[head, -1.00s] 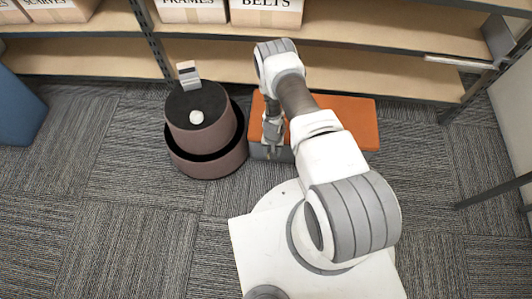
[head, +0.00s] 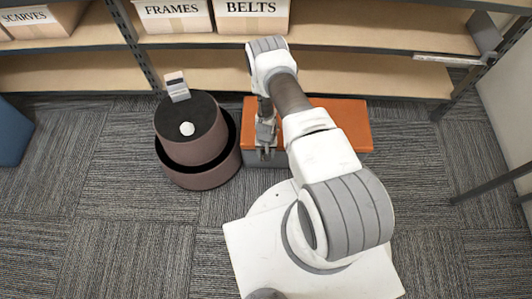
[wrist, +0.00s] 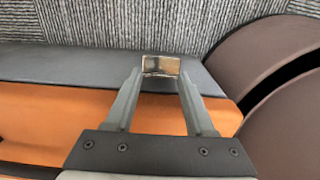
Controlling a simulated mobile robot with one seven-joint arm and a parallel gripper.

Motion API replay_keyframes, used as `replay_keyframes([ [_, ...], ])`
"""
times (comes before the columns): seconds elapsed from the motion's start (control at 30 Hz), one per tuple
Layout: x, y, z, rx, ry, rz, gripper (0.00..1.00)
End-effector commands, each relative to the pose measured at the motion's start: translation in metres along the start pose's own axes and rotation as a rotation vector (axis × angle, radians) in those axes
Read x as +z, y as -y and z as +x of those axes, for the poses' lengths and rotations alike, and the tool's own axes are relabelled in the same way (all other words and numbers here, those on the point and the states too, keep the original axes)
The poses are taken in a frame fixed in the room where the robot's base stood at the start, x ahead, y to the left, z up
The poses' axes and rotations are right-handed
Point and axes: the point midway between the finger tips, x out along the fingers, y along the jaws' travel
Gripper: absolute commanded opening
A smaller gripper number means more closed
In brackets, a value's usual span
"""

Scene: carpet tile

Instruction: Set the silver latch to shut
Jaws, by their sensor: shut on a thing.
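The silver latch (wrist: 160,66) is a small shiny metal plate on the grey front side of a box with an orange lid (wrist: 60,115). In the head view the orange lid (head: 341,123) lies in front of the low shelf, partly behind my arm. My gripper (wrist: 158,74) has its two fingers on either side of the latch and is shut on it. In the head view my gripper (head: 266,153) is at the left part of the box's grey front (head: 249,159); the latch is hidden there by the fingers. Whether the latch is set cannot be told.
A round brown two-tier container (head: 196,146) with a dark top stands close left of the box, carrying a white knob (head: 187,129) and a small grey-white upright piece (head: 177,86). Shelving with labelled cartons (head: 251,14) is behind. Carpet at the left front is clear.

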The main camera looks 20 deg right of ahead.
Motion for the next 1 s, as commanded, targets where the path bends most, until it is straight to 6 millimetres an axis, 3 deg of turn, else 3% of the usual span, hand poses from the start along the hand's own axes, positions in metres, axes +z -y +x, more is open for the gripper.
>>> replay_keyframes([
  [0.03,-0.01,-0.001,-0.002,0.003,-0.022,0.001,0.0],
  [0.17,-0.009,-0.001,-0.002,0.003,-0.022,0.001,0.0],
  [0.2,-0.009,-0.001,-0.002,0.003,-0.022,0.0,0.58],
  [0.37,-0.006,-0.001,-0.001,0.002,-0.015,0.0,0.85],
  [0.73,-0.003,0.0,-0.006,0.001,-0.008,0.0,0.85],
  [0.87,-0.003,0.0,-0.026,0.001,-0.008,-0.001,0.85],
  [1.0,-0.003,0.0,-0.06,0.001,-0.009,0.001,0.85],
])
